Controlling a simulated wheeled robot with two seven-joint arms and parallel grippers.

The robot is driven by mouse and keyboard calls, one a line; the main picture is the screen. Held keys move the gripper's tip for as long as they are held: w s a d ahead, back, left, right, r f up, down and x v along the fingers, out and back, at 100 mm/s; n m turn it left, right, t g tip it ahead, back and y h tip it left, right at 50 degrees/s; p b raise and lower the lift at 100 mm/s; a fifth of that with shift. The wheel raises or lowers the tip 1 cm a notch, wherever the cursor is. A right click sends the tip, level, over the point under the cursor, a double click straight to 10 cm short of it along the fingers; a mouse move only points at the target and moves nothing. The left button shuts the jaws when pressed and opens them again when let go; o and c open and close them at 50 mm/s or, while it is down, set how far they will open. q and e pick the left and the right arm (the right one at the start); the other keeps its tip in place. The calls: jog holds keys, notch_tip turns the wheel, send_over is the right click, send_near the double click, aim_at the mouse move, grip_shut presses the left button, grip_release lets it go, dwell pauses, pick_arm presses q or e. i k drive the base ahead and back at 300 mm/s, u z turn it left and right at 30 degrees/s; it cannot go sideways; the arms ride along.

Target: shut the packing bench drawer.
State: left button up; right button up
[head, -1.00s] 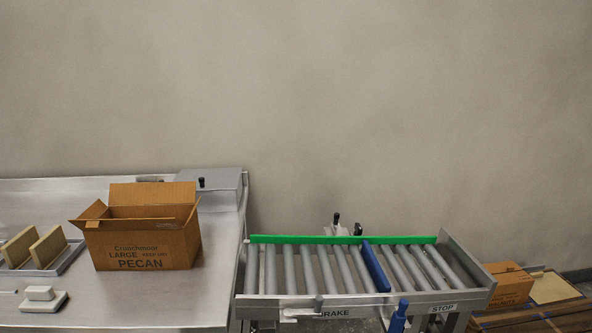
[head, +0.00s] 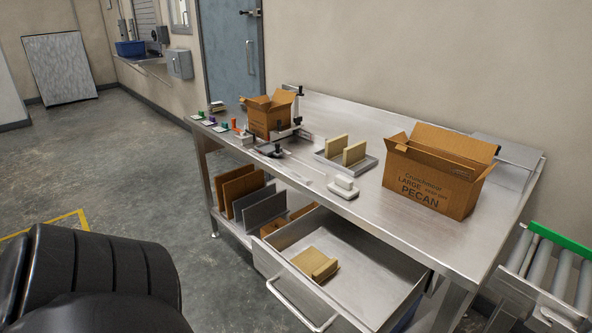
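The packing bench (head: 395,227) is a steel table seen at an angle in the head view. Its drawer (head: 383,262) is pulled open below the top, towards the lower middle of the view. A bar handle (head: 300,306) runs along the drawer's front. A large black rounded part of mine fills the lower left, apart from the drawer in the picture. Neither gripper's fingers show.
An open pecan carton (head: 434,180), a divider tray (head: 345,157) and a smaller carton (head: 268,118) stand on the bench. Upright panels (head: 262,208) sit on the shelf left of the drawer. A roller conveyor (head: 547,277) adjoins at right. The floor (head: 130,170) at left is clear.

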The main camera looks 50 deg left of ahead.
aim_at(376, 284)
jog(key=k, duration=0.3)
jog(key=z, duration=1.9)
jog(key=i, duration=0.35)
jog(key=u, duration=3.65)
jog(key=i, duration=0.5)
jog(key=u, duration=0.45)
jog(key=k, duration=1.1)
jog(key=z, duration=0.5)
jog(key=i, duration=1)
jog(key=z, duration=0.2)
